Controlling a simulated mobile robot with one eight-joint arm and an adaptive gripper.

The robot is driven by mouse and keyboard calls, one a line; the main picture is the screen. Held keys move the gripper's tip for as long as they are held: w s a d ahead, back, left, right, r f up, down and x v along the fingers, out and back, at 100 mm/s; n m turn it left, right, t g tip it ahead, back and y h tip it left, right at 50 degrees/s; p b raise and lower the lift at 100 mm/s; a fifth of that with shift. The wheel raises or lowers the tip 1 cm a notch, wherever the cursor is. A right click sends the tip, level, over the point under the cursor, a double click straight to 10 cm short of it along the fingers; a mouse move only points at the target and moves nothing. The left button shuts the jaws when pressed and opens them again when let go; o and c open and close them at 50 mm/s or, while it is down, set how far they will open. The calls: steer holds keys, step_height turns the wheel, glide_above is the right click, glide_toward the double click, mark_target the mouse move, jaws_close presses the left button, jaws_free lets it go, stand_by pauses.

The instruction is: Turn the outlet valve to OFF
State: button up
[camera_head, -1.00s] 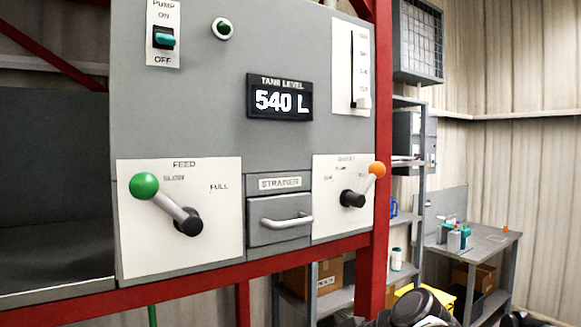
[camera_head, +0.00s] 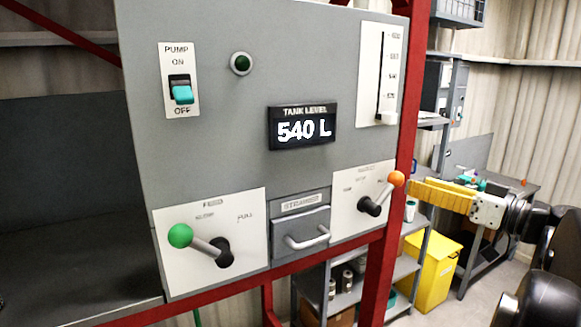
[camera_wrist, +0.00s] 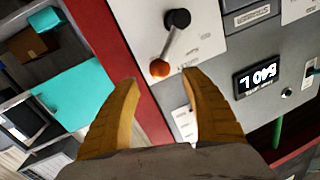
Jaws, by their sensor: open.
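The valve lever with an orange knob (camera_head: 397,179) sits on the white plate (camera_head: 345,212) at the panel's lower right. Its arm slants up and right from a black hub (camera_head: 371,206); the plate's small lettering is too blurred to read. My gripper (camera_head: 415,190) has yellow fingers and is just right of the knob. In the wrist view the picture is turned over, and the orange knob (camera_wrist: 160,68) shows just ahead of the gap between the open fingertips (camera_wrist: 158,80). I cannot tell whether they touch it. Nothing is held.
A green-knobbed feed lever (camera_head: 180,236) is at lower left. A strainer drawer (camera_head: 300,228) lies between the levers. The pump switch (camera_head: 181,92) and the level display (camera_head: 303,130) reading 540 L are above. A red post (camera_head: 398,150) runs beside the valve plate. A yellow bin (camera_head: 428,270) stands behind.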

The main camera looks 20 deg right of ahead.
mark_target(397, 176)
steer(key=p+x, duration=0.1)
steer(key=x, duration=0.5)
steer(key=shift+w, duration=0.1)
jaws_close()
